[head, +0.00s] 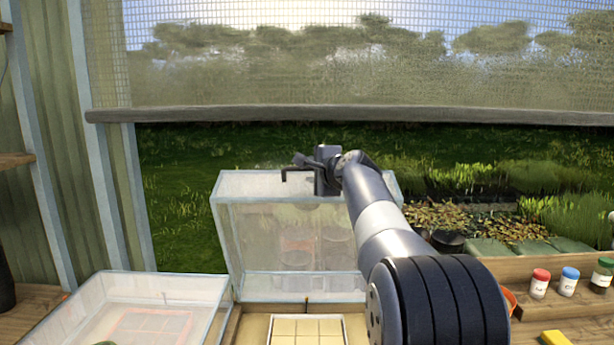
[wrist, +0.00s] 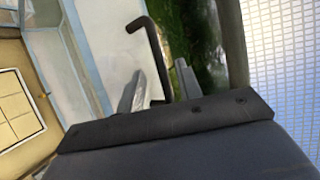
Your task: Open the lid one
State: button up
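In the head view, a clear lid (head: 290,245) in a pale frame stands raised, nearly upright, behind an uncovered wooden box (head: 255,325). A thin black hooked handle (head: 284,176) shows at its top edge. My gripper (head: 310,163) is at that top edge, with my arm reaching in from the right. In the wrist view, the black handle (wrist: 147,40) runs between the two grey fingers of my gripper (wrist: 160,85). The fingers stand apart, with a visible gap beside the handle, so my gripper looks open around it. The lid (wrist: 75,55) lies left of the fingers.
A second clear lid (head: 190,287) lies low at the left. A gridded tray (head: 306,330) sits in the uncovered box. Small jars with red (head: 540,283) and blue (head: 568,282) caps and a yellow block (head: 555,338) are on the right. A mesh blind (head: 340,85) hangs behind.

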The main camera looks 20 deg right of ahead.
aim_at(306, 169)
jog(key=shift+b+v, duration=0.6)
jog(key=shift+v, duration=2.1)
jog(key=shift+w, duration=0.1)
jog(key=p+x, duration=0.4)
jog(key=x, duration=0.6)
jog(key=shift+w+f, duration=0.1)
jog(key=shift+w, duration=0.25)
jog(key=shift+s, duration=0.1)
